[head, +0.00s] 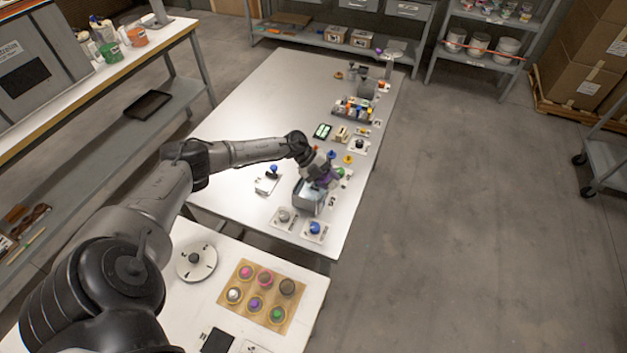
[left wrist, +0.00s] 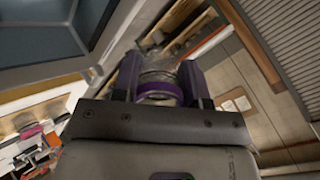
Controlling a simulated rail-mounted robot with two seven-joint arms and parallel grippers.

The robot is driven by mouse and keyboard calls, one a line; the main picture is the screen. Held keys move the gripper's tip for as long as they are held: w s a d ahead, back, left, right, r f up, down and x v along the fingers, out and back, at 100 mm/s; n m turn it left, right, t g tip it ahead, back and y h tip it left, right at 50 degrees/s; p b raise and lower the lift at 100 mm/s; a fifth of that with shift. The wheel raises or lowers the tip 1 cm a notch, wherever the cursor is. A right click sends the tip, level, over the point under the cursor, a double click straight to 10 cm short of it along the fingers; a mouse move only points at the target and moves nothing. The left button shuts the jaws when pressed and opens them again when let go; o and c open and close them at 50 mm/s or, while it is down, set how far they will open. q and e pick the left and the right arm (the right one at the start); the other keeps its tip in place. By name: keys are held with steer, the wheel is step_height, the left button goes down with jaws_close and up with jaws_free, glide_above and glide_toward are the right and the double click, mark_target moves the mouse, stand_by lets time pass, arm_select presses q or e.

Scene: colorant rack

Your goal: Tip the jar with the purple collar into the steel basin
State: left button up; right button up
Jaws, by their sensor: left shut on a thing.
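My left gripper (head: 324,177) is above the steel basin (head: 311,200), over its far rim, on the long white table. In the left wrist view my left gripper (left wrist: 160,84) is shut on a clear jar with a purple collar (left wrist: 160,90), its fingers on both sides of the collar. In the head view the jar is mostly hidden by the gripper. The wrist view is strongly tilted, and the gripper leans over the basin. I cannot tell whether anything is leaving the jar. My right gripper is not in view.
Two small pads, one with a blue-topped item (head: 315,228), lie in front of the basin. A white pad with a blue knob (head: 268,180) lies left. Several small items and a rack (head: 354,108) stand farther back. A wooden tray (head: 243,277) of coloured jars is nearer me.

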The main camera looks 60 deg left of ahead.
arm_select(q)
steer(key=shift+w+d+r+g+y+p, duration=0.35)
steer(key=shift+g+y+p, duration=0.35)
steer(key=shift+p, duration=1.45)
steer(key=shift+w+d+r+g+y+p, duration=0.4)
steer(key=shift+y+p, duration=0.4)
steer(key=shift+p, duration=1.3)
steer(key=d+f+g+y, duration=0.1)
steer(key=f, duration=0.1)
steer(key=w+d+f+g+y, duration=0.1)
steer(key=f+g+y+p, duration=0.1)
steer(key=f, duration=0.1)
steer(key=shift+w+d+f+y, duration=0.3)
steer(key=shift+w+d+y, duration=0.1)
steer(key=shift+w+d+f+y+b, duration=0.15)
steer(key=shift+d+f+y+b, duration=0.15)
steer(key=shift+f+b, duration=0.1)
steer(key=shift+g, duration=0.3)
step_height(320, 180, up, 5)
steer(key=p, duration=0.5)
